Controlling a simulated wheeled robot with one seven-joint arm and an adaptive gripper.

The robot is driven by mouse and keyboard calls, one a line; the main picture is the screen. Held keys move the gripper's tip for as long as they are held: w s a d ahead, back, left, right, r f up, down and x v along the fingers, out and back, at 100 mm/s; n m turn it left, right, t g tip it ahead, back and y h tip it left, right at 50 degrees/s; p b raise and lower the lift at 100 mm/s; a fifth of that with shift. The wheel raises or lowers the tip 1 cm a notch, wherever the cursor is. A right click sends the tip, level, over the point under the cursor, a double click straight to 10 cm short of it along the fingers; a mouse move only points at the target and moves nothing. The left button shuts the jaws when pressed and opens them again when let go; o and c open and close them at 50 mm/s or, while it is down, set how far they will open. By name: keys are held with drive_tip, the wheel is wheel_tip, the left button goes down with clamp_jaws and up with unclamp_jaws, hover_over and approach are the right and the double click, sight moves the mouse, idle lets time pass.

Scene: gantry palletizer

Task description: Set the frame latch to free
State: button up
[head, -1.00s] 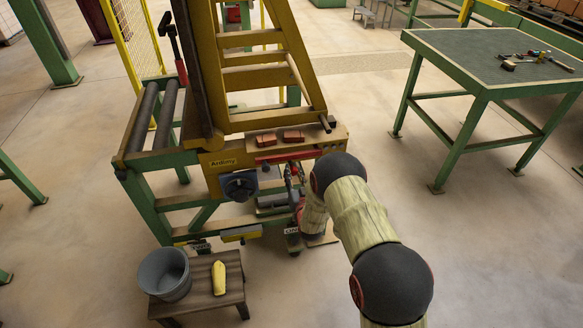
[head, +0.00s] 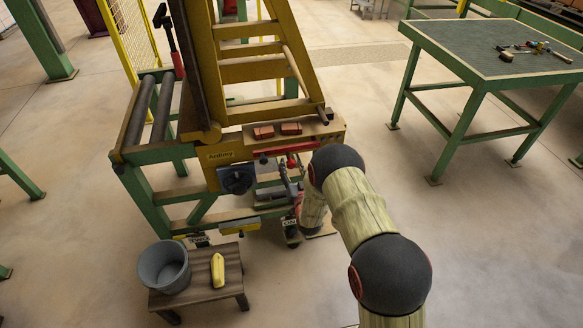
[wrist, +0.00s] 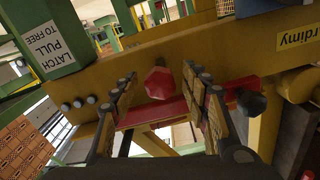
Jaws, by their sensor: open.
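A red faceted knob (wrist: 159,83) stands out from the yellow beam (wrist: 215,45) in the wrist view. My gripper (wrist: 158,92) is open, with one finger on each side of this knob. No clear contact shows. A white sign reading "LATCH PULL TO FREE" (wrist: 43,50) is on a green post at the left of the wrist view. A red bar (wrist: 172,110) runs behind the fingers. In the head view, the red bar (head: 285,148) is on the front of the yellow frame, and my gripper (head: 288,178) is just below it, partly hidden by my arm.
In the head view, a dark round knob (head: 237,180) is left of my gripper. A stool (head: 228,293) holds a grey bucket (head: 163,266) and a yellow object (head: 218,270).

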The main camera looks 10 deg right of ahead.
drive_tip(key=s, duration=1.2)
